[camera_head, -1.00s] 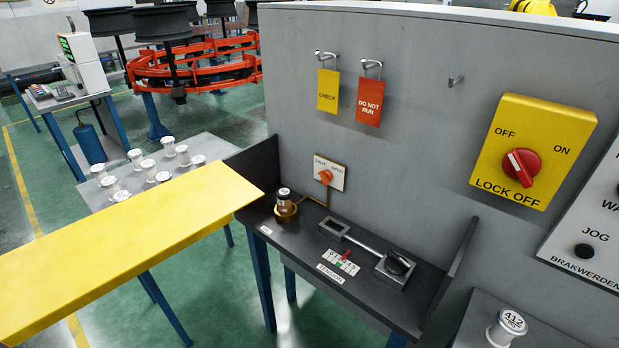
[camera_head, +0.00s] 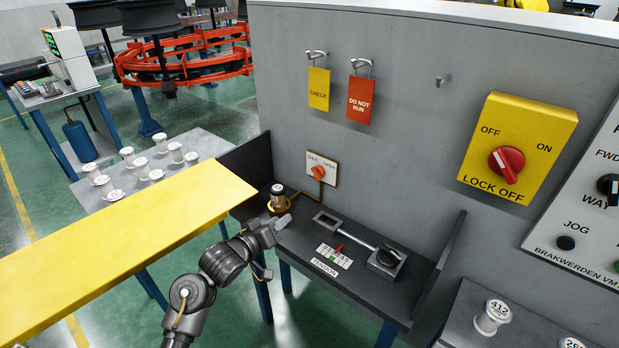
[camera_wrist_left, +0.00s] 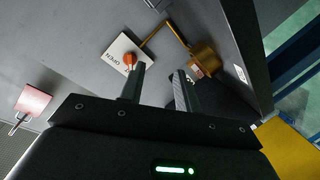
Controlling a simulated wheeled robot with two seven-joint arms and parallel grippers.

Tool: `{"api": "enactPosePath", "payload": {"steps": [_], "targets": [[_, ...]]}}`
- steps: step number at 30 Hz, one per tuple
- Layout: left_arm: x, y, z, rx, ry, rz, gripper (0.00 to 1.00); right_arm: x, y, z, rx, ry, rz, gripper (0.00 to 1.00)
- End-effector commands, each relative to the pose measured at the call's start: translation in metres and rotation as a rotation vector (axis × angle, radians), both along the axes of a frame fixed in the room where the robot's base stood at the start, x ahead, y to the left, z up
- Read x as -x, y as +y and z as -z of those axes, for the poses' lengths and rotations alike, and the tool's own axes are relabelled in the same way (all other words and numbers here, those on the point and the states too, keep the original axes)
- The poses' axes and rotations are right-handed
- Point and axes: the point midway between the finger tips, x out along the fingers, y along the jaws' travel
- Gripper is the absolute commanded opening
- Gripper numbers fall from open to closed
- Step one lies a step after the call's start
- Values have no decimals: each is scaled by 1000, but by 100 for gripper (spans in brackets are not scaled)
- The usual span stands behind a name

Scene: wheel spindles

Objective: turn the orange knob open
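The orange knob (camera_head: 318,173) sits on a small white plate (camera_head: 329,163) marked SHUT and OPEN, low on the grey panel. The direction it points is too small to tell. My left gripper (camera_head: 286,221) is in front of and below the knob, over the dark shelf, apart from it. In the left wrist view, the gripper (camera_wrist_left: 159,74) has its two fingers spread with nothing between them. The orange knob (camera_wrist_left: 130,59) shows there just beyond the tip of the left-hand finger. My right gripper is not in view.
A brass cup with a bobbin (camera_head: 278,197) stands beside my left gripper, with a pipe running toward the plate. The dark shelf (camera_head: 350,215) bears a tension scale and lever. A yellow board (camera_head: 130,235) lies left of my arm.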

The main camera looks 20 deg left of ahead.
Motion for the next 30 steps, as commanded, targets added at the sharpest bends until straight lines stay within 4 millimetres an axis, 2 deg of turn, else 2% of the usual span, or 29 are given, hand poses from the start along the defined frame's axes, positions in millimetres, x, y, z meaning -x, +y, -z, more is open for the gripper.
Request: {"api": "enactPosePath", "payload": {"steps": [3, 9, 17, 30], "targets": [[-23, -1, -28, 106, -72, 31, 33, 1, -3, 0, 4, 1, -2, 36], [-40, -5, -55, 223, -135, 81, 33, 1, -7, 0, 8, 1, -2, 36], [-51, -9, -57, 234, -138, 85, 33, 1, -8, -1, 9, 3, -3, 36], [-121, -37, -57, 232, -137, 84, 33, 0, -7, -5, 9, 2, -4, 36]]}}
